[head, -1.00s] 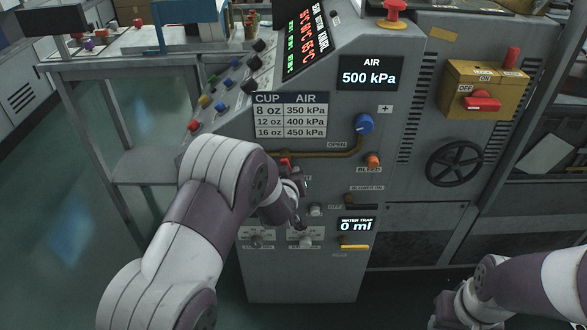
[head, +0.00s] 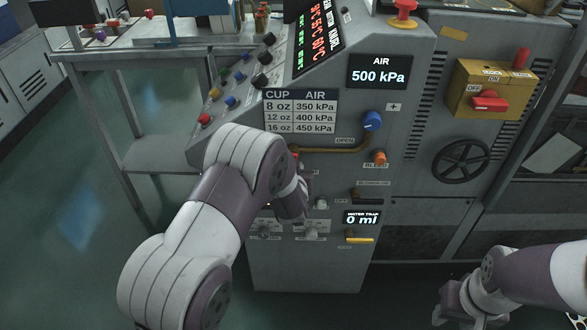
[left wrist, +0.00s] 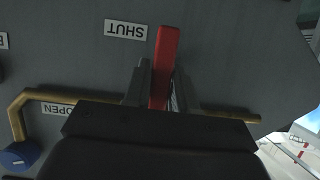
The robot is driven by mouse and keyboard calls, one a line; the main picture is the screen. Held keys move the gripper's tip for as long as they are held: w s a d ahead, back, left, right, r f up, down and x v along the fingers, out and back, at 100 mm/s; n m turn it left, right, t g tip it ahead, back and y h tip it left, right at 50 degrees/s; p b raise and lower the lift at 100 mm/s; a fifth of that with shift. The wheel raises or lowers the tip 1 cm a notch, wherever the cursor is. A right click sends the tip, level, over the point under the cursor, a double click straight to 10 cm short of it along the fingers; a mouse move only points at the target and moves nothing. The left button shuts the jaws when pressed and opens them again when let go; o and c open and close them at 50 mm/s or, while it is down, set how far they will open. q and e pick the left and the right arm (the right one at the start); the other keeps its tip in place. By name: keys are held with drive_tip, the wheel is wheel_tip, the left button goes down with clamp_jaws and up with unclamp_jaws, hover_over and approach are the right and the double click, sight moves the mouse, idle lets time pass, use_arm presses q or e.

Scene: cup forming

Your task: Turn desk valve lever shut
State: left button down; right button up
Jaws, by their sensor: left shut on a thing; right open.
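The red valve lever (left wrist: 164,68) stands between the two fingers of my left gripper (left wrist: 160,85) in the left wrist view; they are shut on it. There the lever lies crosswise to the brass pipe (left wrist: 225,115), with its free end beside the SHUT label (left wrist: 125,29). The OPEN label (left wrist: 57,109) sits by the pipe to the left. In the head view my left arm covers most of the lever and the left fingers. My right gripper (head: 450,308) is open and empty at the lower right, apart from the machine.
The grey machine panel carries a blue knob (head: 372,121), an orange bleed knob (head: 380,157), a black handwheel (head: 461,161) and a yellow box with a red switch (head: 490,102). The air display (head: 380,72) reads 500 kPa and the water trap display (head: 362,218) 0 ml. Open floor lies left.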

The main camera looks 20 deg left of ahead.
use_arm(q)
drive_tip(key=c, duration=1)
unclamp_jaws()
drive_tip(key=p+v, duration=0.1)
drive_tip(key=v, duration=1.1)
drive_tip(key=shift+s, duration=0.35)
drive_tip(key=shift+d+r, duration=0.1)
